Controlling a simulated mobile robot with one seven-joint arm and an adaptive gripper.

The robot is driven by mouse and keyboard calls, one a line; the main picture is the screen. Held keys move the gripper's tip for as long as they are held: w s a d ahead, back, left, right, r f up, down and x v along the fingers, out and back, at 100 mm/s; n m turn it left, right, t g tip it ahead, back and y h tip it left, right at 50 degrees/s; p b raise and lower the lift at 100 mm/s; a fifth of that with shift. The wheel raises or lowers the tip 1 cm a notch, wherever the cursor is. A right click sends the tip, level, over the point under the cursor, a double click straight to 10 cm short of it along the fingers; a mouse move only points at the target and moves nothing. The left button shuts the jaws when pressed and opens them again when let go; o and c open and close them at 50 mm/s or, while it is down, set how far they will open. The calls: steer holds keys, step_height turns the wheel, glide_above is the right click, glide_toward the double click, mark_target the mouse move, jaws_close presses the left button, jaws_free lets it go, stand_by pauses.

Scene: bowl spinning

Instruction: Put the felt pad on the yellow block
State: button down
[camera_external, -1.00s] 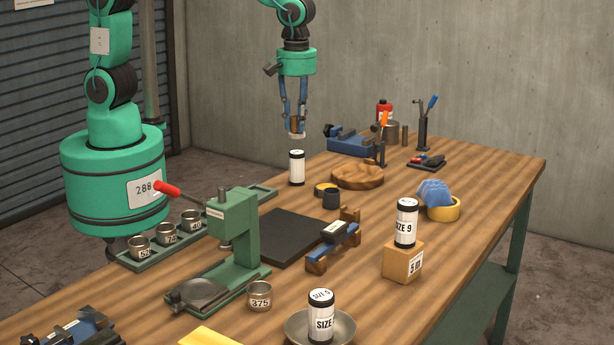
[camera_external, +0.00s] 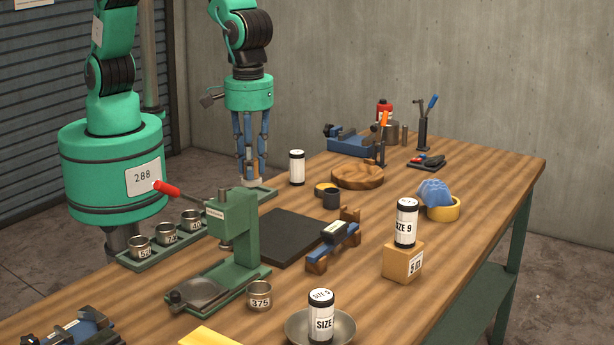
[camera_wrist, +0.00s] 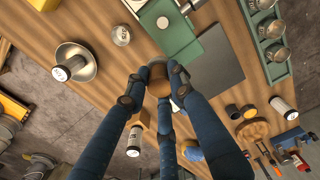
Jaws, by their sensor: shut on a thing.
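My gripper (camera_external: 252,182) is at the far left of the bench, around the far end of the green cup tray. It is shut on a brown, rounded piece (camera_wrist: 159,82), seen between the fingers in the wrist view. I take this piece to be the felt pad; its underside is hidden. A flat yellow block (camera_external: 209,338) lies at the near edge of the external view, partly cut off. My gripper is well apart from it, with the green press between them in that view.
The green press (camera_external: 240,235) with its red-handled lever stands mid-left beside a black mat (camera_external: 283,233). The cup tray (camera_external: 178,240) runs along the left edge. A bowl (camera_external: 349,327) holds a can. A SIZE 9 can (camera_external: 406,222) stands on a wooden block (camera_external: 402,263).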

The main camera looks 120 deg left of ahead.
steer(key=s+d+f+m+p, duration=0.1)
steer(key=s+d+m+p, duration=0.15)
steer(key=d, duration=1.95)
step_height(320, 180, down, 12)
steer(key=shift+s+d+r+m, duration=0.2)
steer(key=shift+s+d+m, duration=0.1)
steer(key=shift+s+m, duration=0.15)
steer(key=p, duration=0.2)
glide_above(199, 338)
steer(key=shift+f, duration=0.7)
steer(key=shift+f, duration=0.1)
steer(key=shift+f, duration=1.7)
steer(key=shift+f, duration=0.15)
